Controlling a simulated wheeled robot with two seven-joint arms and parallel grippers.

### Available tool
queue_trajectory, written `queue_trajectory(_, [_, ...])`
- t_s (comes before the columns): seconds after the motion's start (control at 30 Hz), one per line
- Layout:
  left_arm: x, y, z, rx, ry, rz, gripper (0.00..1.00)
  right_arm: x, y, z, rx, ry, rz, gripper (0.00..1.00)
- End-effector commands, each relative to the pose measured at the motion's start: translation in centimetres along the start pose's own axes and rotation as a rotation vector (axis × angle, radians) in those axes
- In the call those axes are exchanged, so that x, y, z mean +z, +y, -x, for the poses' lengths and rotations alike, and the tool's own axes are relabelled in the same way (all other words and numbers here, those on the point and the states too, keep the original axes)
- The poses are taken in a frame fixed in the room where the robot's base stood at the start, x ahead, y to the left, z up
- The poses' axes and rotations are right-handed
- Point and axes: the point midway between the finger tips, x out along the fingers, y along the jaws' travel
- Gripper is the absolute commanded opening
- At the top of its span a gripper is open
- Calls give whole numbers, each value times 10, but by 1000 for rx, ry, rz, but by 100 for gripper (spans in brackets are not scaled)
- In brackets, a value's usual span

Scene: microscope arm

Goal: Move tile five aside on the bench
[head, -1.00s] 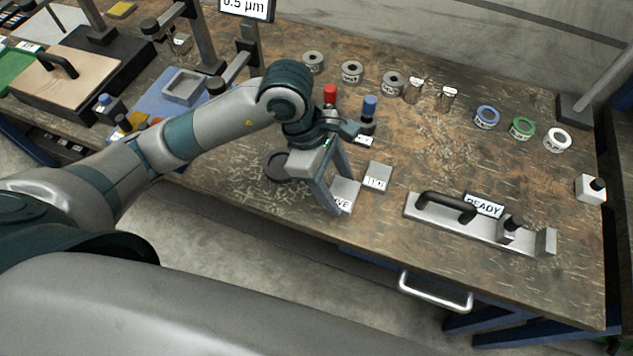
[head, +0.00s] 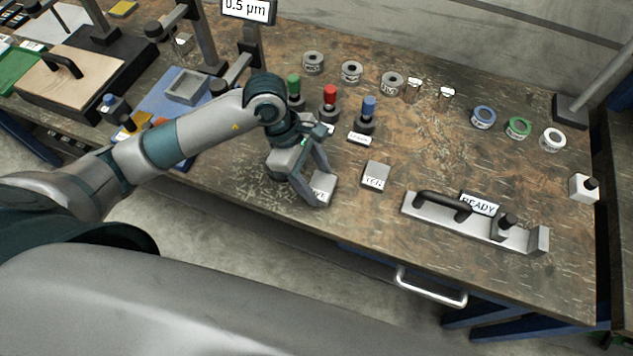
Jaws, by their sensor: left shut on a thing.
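Tile five is a small pale grey square tile (head: 325,186) near the front edge of the bench, left of the middle. Its label is partly covered by my gripper's finger. My left gripper (head: 318,190) reaches down and to the right, shut on this tile. I cannot tell whether the tile touches the bench or is slightly above it. A similar tile labelled TEN (head: 376,176) lies to its right, apart from it. My right gripper is not in view.
Green (head: 294,92), red (head: 330,100) and blue-topped (head: 367,112) posts stand behind the gripper. A metal bar with a black handle (head: 470,222) and a READY sign (head: 479,203) lie to the right. Several ring-shaped weights line the back. Bare bench (head: 420,150) lies behind the TEN tile.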

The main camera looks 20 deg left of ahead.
Motion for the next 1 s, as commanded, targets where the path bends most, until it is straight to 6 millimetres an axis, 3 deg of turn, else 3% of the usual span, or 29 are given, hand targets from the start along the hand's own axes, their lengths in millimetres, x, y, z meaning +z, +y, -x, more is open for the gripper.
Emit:
queue_trajectory(0.23, [-8, 0, -21, -1, -2, 1, 12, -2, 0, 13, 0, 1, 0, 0])
queue_trajectory(0.67, [-10, 0, -26, 1, -1, -1, 12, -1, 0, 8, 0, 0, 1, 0])
queue_trajectory(0.7, [-11, 0, -27, 0, 0, 0, 57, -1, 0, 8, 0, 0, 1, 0])
queue_trajectory(0.77, [-11, 0, -26, 0, 0, 0, 71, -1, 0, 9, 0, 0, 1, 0])
queue_trajectory(1.0, [-11, 0, -26, 0, 0, 0, 73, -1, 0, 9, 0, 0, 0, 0])
